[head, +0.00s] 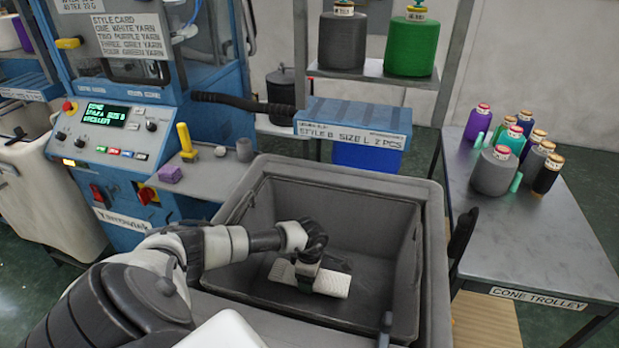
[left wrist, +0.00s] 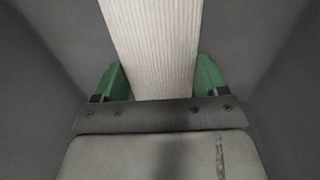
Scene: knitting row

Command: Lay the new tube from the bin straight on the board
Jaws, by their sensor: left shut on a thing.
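The white ribbed knit tube (head: 333,285) lies low inside the grey bin (head: 345,176). My left gripper (head: 308,270) reaches down into the bin and is shut on the tube around its middle, with white cloth showing on both sides. In the left wrist view the tube (left wrist: 158,45) runs straight away between the two green fingers (left wrist: 153,82). I cannot tell whether the tube still touches the bin floor. I cannot make out the board in either view. My right gripper does not show clearly in either view.
The bin walls stand close around my left arm. A blue knitting machine (head: 118,185) with a grey shelf (head: 205,178) is on the left. A cone trolley (head: 535,240) with several yarn cones is on the right; its front top is clear. A blue box (head: 350,120) stands behind the bin.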

